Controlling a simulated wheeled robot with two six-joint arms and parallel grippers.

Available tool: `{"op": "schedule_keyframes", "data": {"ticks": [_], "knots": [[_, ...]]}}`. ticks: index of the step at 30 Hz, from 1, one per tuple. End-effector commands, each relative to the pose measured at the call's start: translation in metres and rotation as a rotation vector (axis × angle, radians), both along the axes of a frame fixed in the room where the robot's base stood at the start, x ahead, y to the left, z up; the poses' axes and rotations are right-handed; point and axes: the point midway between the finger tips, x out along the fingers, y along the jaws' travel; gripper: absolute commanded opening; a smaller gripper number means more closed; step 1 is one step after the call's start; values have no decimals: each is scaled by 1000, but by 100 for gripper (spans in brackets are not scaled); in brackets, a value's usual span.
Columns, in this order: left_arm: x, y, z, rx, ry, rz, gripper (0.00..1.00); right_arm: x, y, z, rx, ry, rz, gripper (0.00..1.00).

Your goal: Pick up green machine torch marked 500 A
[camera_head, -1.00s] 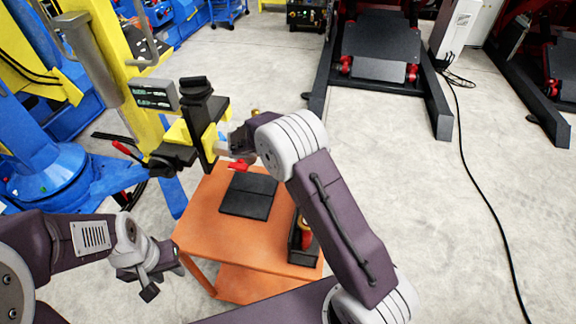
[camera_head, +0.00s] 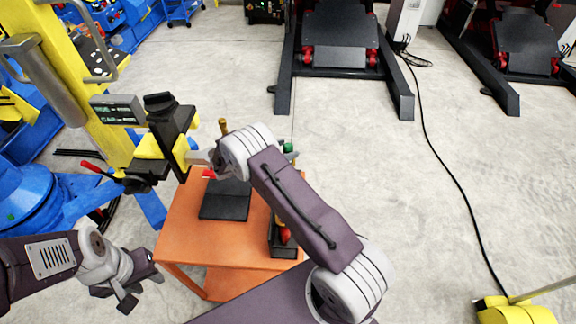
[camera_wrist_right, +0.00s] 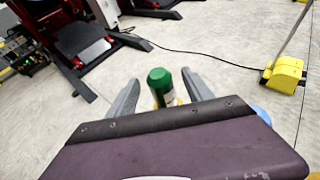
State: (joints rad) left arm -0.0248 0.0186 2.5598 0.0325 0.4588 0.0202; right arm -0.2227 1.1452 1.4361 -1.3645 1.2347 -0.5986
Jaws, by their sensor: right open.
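A green-capped torch (camera_wrist_right: 160,86) stands between the two grey fingers of my right gripper (camera_wrist_right: 160,77) in the right wrist view. The fingers are open, with gaps on both sides of it. Its lower part is hidden by my gripper body, and no marking is legible. In the head view a small green top (camera_head: 289,148) shows just right of my right arm.
The orange table (camera_head: 185,225) holds a black plate (camera_head: 226,200) and a black holder (camera_head: 284,252) with a red item. The yellow and blue positioner (camera_head: 150,150) stands at left. A yellow wheeled object (camera_head: 515,312) is at lower right.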

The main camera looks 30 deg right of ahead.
Motion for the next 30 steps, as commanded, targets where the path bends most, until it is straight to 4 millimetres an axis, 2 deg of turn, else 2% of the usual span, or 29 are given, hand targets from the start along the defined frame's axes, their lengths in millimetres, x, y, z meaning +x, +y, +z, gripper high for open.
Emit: {"op": "schedule_keyframes", "data": {"ticks": [1, 3, 10, 11, 15, 17, 30], "knots": [[0, 0, 7, 0, 0, 0, 36, 1, -7, 0, 0, 1, -4, 60], [0, 0, 9, 0, 0, 0, 36, 3, -13, -3, 1, 0, -1, 60], [0, 0, 7, 0, 1, 0, 36, 3, -14, -7, 1, -1, 0, 60], [0, 0, 7, 0, 1, 0, 36, 3, -14, -7, 1, -1, 0, 54], [0, 0, 7, 0, 1, 0, 36, 3, -14, -7, 1, -1, 0, 15], [0, 0, 7, 0, 1, 0, 36, 3, -14, -7, 1, -1, 0, 0], [0, 0, 7, 0, 1, 0, 36, 3, -14, -6, 0, -1, 0, 0]]}}
